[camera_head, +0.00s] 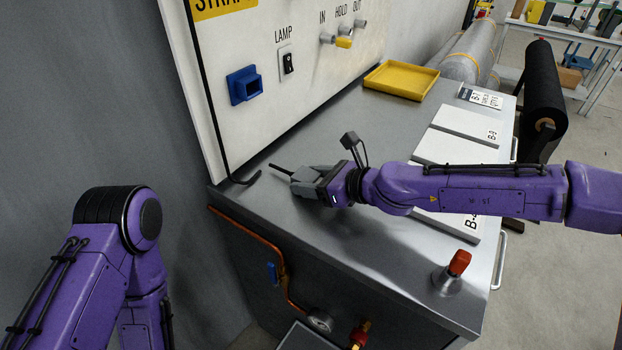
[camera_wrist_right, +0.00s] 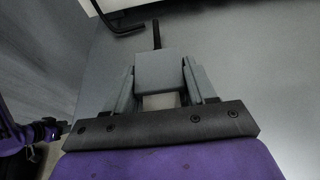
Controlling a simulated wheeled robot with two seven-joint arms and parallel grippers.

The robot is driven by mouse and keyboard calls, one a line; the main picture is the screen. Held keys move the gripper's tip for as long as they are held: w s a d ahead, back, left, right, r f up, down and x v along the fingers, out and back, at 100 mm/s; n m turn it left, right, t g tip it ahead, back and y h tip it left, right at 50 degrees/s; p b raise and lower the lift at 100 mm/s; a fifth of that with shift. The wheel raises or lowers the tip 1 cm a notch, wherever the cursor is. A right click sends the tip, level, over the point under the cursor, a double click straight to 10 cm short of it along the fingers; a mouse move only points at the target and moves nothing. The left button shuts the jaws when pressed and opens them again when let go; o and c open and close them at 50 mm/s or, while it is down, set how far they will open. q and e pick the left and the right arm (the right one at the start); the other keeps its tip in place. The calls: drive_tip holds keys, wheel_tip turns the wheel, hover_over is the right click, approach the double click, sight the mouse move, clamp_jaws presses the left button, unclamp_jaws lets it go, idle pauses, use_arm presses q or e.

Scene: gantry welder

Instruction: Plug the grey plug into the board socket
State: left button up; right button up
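The blue board socket (camera_head: 244,85) is on the upright white panel, left of the lamp switch. My right gripper (camera_head: 303,178) is low over the grey bench top, in front of the panel and below and right of the socket. In the right wrist view the grey plug (camera_wrist_right: 160,72) sits between its two fingers (camera_wrist_right: 158,88), which close on its sides. A short black cable end (camera_wrist_right: 156,36) sticks out of the plug's far side. The plug is apart from the socket. My left arm is at lower left; a small dark part at the wrist view's left edge may be its gripper, too unclear to read.
A black hooked cable (camera_head: 245,180) comes from the panel's lower edge onto the bench. The lamp switch (camera_head: 287,63) and the knobs (camera_head: 344,42) are on the panel. A yellow tray (camera_head: 401,80), white plates (camera_head: 465,125) and a red-topped knob (camera_head: 459,263) are on the bench.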

drive_tip(key=o, duration=0.4)
drive_tip(key=v, duration=1)
drive_tip(key=shift+s+a+r+p, duration=0.15)
drive_tip(key=shift+s+a+p, duration=0.1)
drive_tip(key=shift+s+p, duration=0.15)
drive_tip(key=shift+s+d, duration=0.1)
drive_tip(key=shift+d, duration=0.15)
